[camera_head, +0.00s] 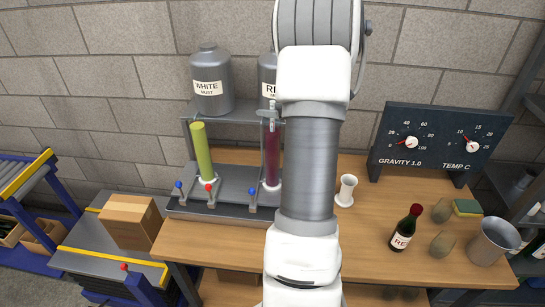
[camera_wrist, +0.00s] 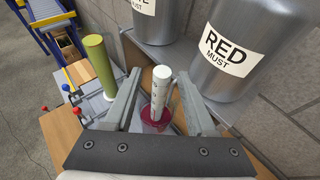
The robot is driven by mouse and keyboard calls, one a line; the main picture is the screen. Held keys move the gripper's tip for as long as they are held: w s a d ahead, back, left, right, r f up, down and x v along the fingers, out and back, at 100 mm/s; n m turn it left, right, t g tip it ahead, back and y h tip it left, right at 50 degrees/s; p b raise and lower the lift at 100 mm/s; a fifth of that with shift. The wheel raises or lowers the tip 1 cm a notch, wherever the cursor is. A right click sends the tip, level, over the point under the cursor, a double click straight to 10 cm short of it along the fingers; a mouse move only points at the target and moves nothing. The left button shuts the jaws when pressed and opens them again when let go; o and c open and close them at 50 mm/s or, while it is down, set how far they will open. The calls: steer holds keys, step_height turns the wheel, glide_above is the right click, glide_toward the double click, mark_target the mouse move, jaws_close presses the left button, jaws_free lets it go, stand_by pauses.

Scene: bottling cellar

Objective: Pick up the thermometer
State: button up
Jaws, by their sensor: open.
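A white stick with dark scale marks (camera_wrist: 158,98), which looks like the thermometer, stands upright in the wrist view, its lower end at the red-filled cylinder (camera_wrist: 154,122). My gripper (camera_wrist: 160,75) is open, with one finger on each side of the stick and a gap on both sides. The stick is between the jaws and not held. In the head view the red-filled cylinder (camera_head: 271,155) shows left of my arm, which hides most of my gripper and that area.
A green-filled cylinder (camera_head: 202,152) stands to the left on the rack with coloured valves. Grey WHITE (camera_head: 211,82) and RED (camera_wrist: 232,50) must tanks stand behind. The bench (camera_head: 365,240) carries a white cup (camera_head: 346,190), a bottle (camera_head: 405,230) and a metal pitcher (camera_head: 490,242).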

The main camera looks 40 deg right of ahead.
steer(key=shift+x, duration=1.2)
jaws_close()
